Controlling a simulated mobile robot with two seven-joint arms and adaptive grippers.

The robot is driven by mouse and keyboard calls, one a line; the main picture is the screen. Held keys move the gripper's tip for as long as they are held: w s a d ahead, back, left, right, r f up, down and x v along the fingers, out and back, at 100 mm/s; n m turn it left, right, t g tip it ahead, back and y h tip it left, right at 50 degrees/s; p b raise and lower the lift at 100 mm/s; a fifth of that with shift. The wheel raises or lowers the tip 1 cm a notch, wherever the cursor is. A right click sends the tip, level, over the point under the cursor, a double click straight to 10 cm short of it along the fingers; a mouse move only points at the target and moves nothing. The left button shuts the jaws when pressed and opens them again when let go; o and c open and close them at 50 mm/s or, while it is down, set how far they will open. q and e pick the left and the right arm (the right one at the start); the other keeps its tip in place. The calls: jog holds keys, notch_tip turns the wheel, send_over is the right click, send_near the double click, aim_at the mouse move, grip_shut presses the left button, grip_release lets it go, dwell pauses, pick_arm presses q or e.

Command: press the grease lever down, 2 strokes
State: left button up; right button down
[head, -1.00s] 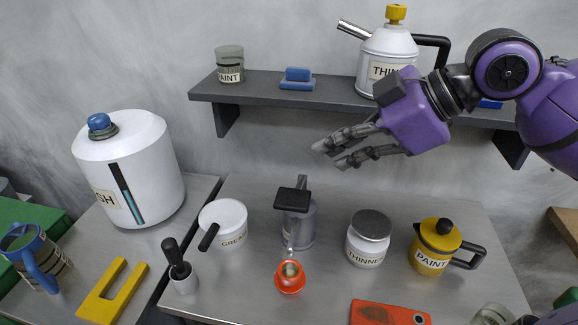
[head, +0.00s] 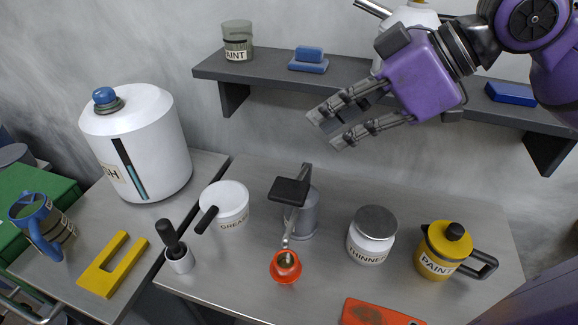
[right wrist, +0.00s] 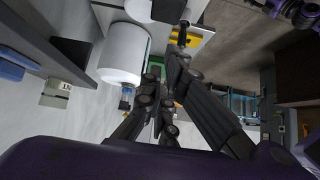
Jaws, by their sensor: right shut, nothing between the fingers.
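The grey grease pump (head: 303,219) stands mid-table with a black lever pad (head: 289,190) on top, raised above its body. Its thin spout reaches down to a small orange cup (head: 285,267) in front. My right gripper (head: 328,128) is above and to the right of the lever, apart from it, in front of the wall and shelf. It is shut and empty. Its fingers also show in the right wrist view (right wrist: 165,100), where they hide much of the table. My left gripper is not seen.
A white grease pot (head: 226,205) stands left of the pump. A thinner jar (head: 372,236) and a yellow paint pot (head: 443,250) stand to the right. A dark shelf (head: 270,82) runs behind. A large white canister (head: 135,145) stands at the left.

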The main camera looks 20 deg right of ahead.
jog(key=b, duration=0.3)
send_over(290, 188)
notch_tip(290, 188, down, 7)
jog(key=shift+s+d+f, duration=0.1)
notch_tip(290, 188, down, 3)
jog(key=shift+r+b, duration=0.1)
jog(key=shift+b, duration=0.2)
jog(key=shift+f, duration=0.6)
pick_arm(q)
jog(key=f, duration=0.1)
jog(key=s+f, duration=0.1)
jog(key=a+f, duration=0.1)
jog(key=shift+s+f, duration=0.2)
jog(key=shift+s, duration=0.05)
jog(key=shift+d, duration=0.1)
